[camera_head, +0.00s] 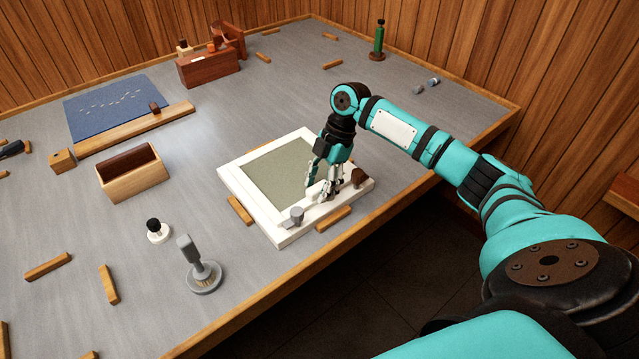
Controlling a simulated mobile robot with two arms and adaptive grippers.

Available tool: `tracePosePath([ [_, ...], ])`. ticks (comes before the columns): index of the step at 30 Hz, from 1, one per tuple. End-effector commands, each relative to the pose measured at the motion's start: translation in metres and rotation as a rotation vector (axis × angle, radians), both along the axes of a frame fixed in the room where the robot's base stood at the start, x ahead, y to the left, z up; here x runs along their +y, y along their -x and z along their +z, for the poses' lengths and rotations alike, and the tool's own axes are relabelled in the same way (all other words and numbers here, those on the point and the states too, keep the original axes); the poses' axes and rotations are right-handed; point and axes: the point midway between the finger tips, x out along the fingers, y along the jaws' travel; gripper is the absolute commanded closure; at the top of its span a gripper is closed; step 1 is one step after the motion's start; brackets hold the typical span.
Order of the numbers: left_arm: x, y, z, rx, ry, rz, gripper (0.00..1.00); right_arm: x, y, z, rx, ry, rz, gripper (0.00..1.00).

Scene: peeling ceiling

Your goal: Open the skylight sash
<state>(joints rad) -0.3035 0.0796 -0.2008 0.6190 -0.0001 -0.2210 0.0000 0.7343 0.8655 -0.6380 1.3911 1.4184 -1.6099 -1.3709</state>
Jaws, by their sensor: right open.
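The skylight (245,187) is a white square frame with a grey-green pane (275,168). It lies flat on the grey table near the front edge, and its sash looks closed. A grey knob-like fitting (296,216) sits at its front left corner and a brown knob (358,177) at its front right. My right gripper (333,197) is open and points down over the front rail, between these two fittings. I cannot tell whether its fingers touch the rail or a handle there, because they cover that spot. My left gripper is not in view.
Small wooden blocks (334,218) lie against the frame's sides. A blue mat (118,102) and a green bottle-like item (379,40) are farther back.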

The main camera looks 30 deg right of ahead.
Motion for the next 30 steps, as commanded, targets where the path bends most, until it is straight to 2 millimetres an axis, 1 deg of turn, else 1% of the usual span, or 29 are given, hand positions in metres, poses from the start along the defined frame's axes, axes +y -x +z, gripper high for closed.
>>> tracePosePath([
  [4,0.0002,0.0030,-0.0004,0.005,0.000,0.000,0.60,-0.0001,0.0000,-0.0001,0.000,0.000,0.000,0.52],
  [5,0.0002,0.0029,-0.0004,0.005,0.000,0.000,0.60,-0.0001,0.0000,0.0000,0.000,0.000,0.000,0.55],
  [15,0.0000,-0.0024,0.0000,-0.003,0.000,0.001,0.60,-0.0001,-0.0001,0.0003,0.000,0.000,0.000,0.99],
  [27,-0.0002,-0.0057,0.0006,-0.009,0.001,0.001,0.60,0.0000,-0.0001,0.0006,0.000,0.000,0.001,1.00],
  [30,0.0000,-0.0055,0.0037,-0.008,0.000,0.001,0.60,0.0021,0.0002,0.0033,-0.001,0.000,0.002,1.00],
])
